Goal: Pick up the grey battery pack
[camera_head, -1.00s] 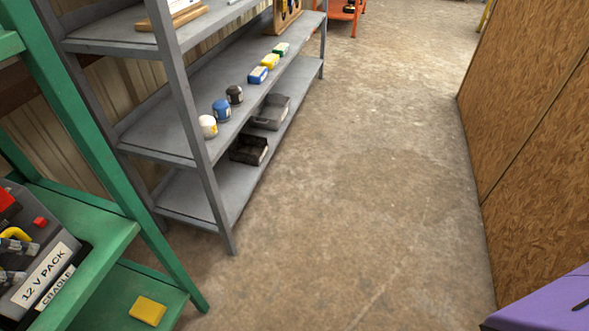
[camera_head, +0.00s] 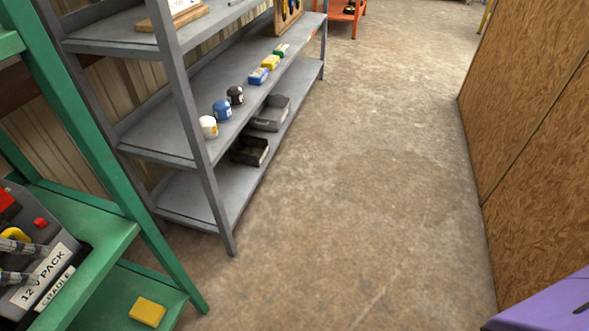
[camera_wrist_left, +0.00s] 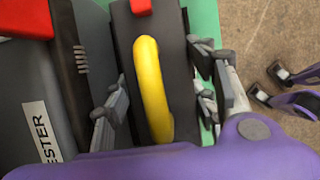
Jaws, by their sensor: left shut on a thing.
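The grey battery pack (camera_head: 42,270), labelled 12 V PACK, sits at the lower left on the green rack, above a strip labelled CRADLE (camera_head: 55,287). Its yellow handle (camera_head: 14,235) shows behind my left gripper (camera_head: 16,264). In the left wrist view, the dark pack (camera_wrist_left: 163,58) with its yellow handle (camera_wrist_left: 150,88) lies between the two grey fingers of my left gripper (camera_wrist_left: 158,100). The fingers are shut on the pack, one along each side. The right gripper does not show in the head view; small purple and grey parts of mine show at the wrist view's right edge.
A tester (camera_wrist_left: 32,95) stands close beside the pack. A yellow block (camera_head: 147,311) lies on the green rack's lower shelf (camera_head: 110,300). A grey shelf unit (camera_head: 150,140) holds jars, small boxes and bins. The concrete floor (camera_head: 370,180) is clear up to the wooden panel wall (camera_head: 530,140).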

